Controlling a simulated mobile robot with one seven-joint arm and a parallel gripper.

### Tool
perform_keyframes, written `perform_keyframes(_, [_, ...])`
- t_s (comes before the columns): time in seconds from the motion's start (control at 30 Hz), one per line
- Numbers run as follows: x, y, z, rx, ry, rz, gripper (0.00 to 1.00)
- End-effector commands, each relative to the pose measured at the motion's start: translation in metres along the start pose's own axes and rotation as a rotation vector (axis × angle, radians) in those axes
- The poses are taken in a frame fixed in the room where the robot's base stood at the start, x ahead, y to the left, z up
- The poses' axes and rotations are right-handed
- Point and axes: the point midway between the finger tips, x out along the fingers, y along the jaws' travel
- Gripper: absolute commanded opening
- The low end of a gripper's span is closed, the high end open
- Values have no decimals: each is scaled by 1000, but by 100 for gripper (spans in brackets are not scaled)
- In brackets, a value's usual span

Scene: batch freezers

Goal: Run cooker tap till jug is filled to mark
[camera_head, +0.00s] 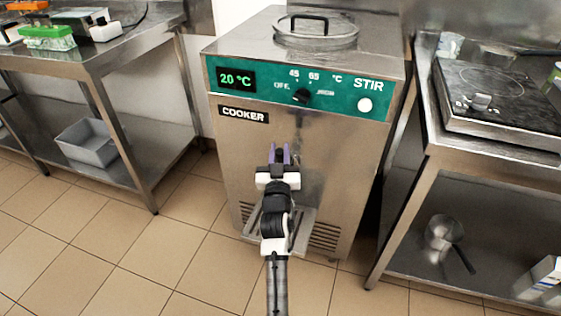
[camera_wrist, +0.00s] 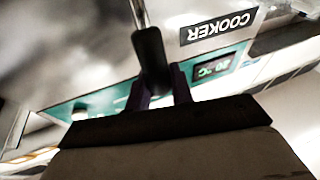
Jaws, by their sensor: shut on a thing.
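The steel cooker (camera_head: 330,165) stands in the middle of the head view. Its green panel (camera_head: 245,78) reads 20 °C. My gripper (camera_head: 279,155), with purple fingers, is at the cooker's front below the label. In the wrist view my gripper (camera_wrist: 162,85) is shut on a black handle (camera_wrist: 150,50) with a thin metal stem, which looks like the tap's lever. The tap's spout is hidden. No jug or fill mark can be made out; my arm covers part of the drip tray (camera_head: 303,222) at the cooker's foot.
A steel table (camera_head: 120,50) with racks stands at left, a grey bin (camera_head: 88,142) on its lower shelf. At right, a bench holds a hob (camera_head: 500,95); a pan (camera_head: 443,232) lies on its lower shelf. Tiled floor is clear in front at left.

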Motion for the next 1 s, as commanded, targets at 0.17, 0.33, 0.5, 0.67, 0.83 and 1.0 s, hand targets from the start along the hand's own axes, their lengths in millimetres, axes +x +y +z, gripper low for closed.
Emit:
perform_keyframes(0.17, [-7,-3,5,-14,53,-1,0])
perform_keyframes(0.33, [-10,-3,1,-22,79,0,0])
perform_keyframes(0.5, [-10,-3,-1,-23,82,0,0])
perform_keyframes(0.67, [-10,-3,-1,-23,82,0,0])
perform_keyframes(0.83, [-10,-3,-1,-22,81,0,39])
perform_keyframes(1.0, [-10,-3,0,-22,81,0,44])
